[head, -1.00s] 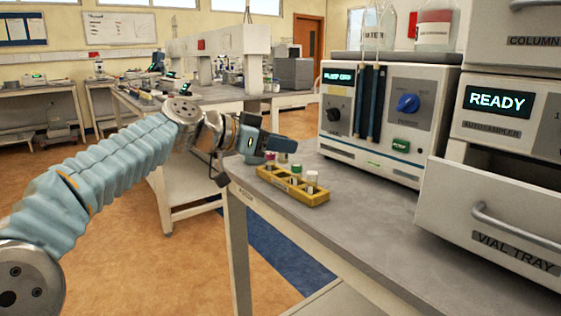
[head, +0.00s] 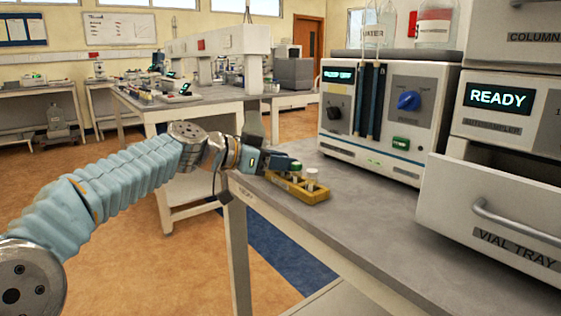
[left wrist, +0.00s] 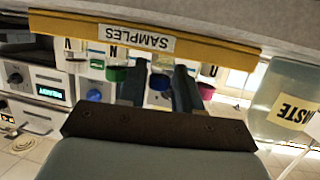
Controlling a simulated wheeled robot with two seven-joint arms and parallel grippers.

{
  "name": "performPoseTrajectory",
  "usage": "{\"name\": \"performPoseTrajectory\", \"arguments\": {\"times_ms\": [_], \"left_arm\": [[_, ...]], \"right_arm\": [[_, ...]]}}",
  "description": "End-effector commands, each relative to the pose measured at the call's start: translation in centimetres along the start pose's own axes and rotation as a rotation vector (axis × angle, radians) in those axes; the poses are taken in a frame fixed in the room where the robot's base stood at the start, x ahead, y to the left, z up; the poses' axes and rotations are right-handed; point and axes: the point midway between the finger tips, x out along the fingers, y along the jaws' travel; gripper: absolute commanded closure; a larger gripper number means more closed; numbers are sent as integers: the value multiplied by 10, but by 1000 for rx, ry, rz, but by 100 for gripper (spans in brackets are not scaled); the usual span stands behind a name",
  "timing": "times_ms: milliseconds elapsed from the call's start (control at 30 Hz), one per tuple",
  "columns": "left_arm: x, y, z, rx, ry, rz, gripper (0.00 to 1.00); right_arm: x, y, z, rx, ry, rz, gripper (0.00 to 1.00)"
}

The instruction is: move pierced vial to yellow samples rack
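The yellow samples rack (head: 312,196) stands near the left edge of the bench and holds several vials. A white-capped vial (head: 312,177) stands in its near right part. In the left wrist view, upside down, the rack's SAMPLES label (left wrist: 136,38) shows, with a green-capped vial (left wrist: 117,72) and a magenta-capped vial (left wrist: 206,88). My left gripper (head: 283,164) is low at the rack's far left end. In the wrist view its two dark fingers (left wrist: 160,85) straddle a middle vial (left wrist: 159,62); contact is unclear. I cannot tell which vial is pierced. My right gripper is out of view.
A white pump unit (head: 385,117) with bottles on top stands behind the rack. The autosampler with an open vial tray drawer (head: 480,225) is at the right. The bench top (head: 370,215) between is clear. A waste bottle (left wrist: 288,100) shows in the wrist view.

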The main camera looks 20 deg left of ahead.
Motion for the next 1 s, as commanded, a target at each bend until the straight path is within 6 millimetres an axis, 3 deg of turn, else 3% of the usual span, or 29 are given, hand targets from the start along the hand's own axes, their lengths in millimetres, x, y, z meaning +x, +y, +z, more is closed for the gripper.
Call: {"name": "performPoseTrajectory", "arguments": {"times_ms": [267,700,833,1000], "left_arm": [[-2,0,-6,0,0,0,66],[-94,0,-2,1,1,-5,66],[-113,-1,-3,0,1,-3,66],[-121,0,-3,0,0,0,66]], "right_arm": [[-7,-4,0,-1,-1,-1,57],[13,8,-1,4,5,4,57],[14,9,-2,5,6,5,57],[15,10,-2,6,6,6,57]]}}
